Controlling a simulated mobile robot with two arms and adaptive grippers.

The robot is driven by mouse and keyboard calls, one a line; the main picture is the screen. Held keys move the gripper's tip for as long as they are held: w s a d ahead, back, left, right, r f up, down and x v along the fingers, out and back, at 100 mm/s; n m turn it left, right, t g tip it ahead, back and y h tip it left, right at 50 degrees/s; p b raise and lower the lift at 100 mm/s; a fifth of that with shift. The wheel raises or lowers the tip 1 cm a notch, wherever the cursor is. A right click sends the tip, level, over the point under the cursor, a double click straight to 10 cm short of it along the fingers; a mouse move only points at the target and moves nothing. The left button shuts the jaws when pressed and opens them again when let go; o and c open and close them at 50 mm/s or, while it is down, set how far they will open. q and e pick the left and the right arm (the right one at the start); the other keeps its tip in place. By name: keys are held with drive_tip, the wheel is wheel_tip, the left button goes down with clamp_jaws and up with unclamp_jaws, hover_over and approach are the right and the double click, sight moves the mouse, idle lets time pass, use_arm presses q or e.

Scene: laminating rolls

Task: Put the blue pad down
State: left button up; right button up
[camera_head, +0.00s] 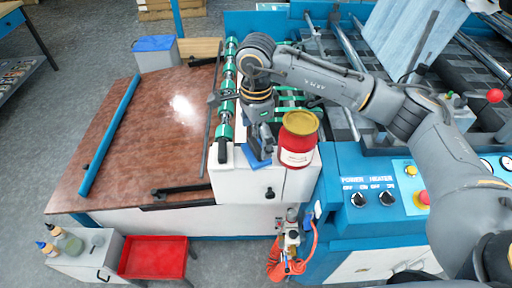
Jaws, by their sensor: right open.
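The blue pad (253,160) is a small flat piece at the front of the white machine housing (235,180), just left of the red can. It looks to be resting on the housing top, partly hidden by my right gripper. My right gripper (263,148) points down directly over the pad, with its fingers open. I cannot tell whether a finger still touches the pad. My left gripper is not in view.
A red can (298,140) with a yellow lid stands close to the right of the gripper. Green-ringed rollers (226,95) run behind on the left. The brown table (150,130) is mostly clear. A control panel (375,190) is at the right.

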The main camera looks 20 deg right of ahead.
sight(256, 146)
wheel_tip(256, 146, up, 8)
drive_tip(key=b, duration=0.1)
idle(0.6)
